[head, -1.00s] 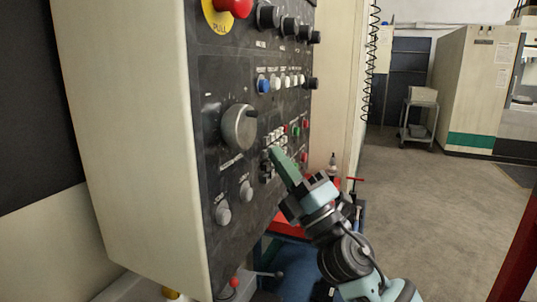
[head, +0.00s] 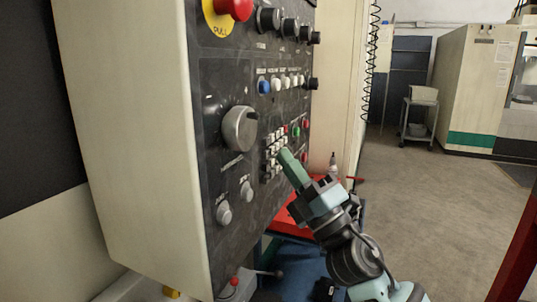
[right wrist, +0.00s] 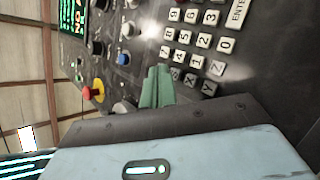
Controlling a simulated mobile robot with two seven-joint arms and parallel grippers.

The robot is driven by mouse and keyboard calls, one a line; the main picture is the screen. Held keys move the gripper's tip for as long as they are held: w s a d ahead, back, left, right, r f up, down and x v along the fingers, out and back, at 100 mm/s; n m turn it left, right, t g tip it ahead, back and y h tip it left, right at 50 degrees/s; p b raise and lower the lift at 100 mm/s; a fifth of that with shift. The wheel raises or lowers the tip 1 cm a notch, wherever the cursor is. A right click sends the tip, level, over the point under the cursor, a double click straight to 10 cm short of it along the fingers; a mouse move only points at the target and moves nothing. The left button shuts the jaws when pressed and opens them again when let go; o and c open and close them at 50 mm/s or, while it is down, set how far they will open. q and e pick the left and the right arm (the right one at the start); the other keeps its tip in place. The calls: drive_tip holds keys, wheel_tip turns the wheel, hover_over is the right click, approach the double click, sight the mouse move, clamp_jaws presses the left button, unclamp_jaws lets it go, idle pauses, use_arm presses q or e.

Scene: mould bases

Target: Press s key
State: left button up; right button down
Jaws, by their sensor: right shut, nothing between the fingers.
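The keypad (head: 273,146) of small pale keys is on the dark control panel (head: 215,165). In the right wrist view, its number keys and the X key (right wrist: 190,79), Y key (right wrist: 208,87) and Z key (right wrist: 217,69) show at close range. A key that looks like the S key (right wrist: 176,73) is beside the fingertips, partly hidden. My right gripper (head: 285,154) has green fingers shut together and empty, pointing at the keypad; it also shows in the right wrist view (right wrist: 158,73). Whether the tips touch the panel cannot be told. My left gripper is out of view.
A large grey dial (head: 239,129) is left of the keypad, with two grey knobs (head: 224,213) below. A red emergency button (head: 236,8) is at the top. A red tray (head: 290,224) lies below the gripper. Open floor (head: 430,210) is on the right.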

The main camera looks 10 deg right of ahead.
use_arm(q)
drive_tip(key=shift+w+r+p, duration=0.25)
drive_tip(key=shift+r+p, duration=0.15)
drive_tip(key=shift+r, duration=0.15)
use_arm(e)
drive_tip(key=s+d, duration=0.2)
drive_tip(key=d, duration=0.2)
drive_tip(key=shift+s+d, duration=0.1)
drive_tip(key=shift+s, duration=0.3)
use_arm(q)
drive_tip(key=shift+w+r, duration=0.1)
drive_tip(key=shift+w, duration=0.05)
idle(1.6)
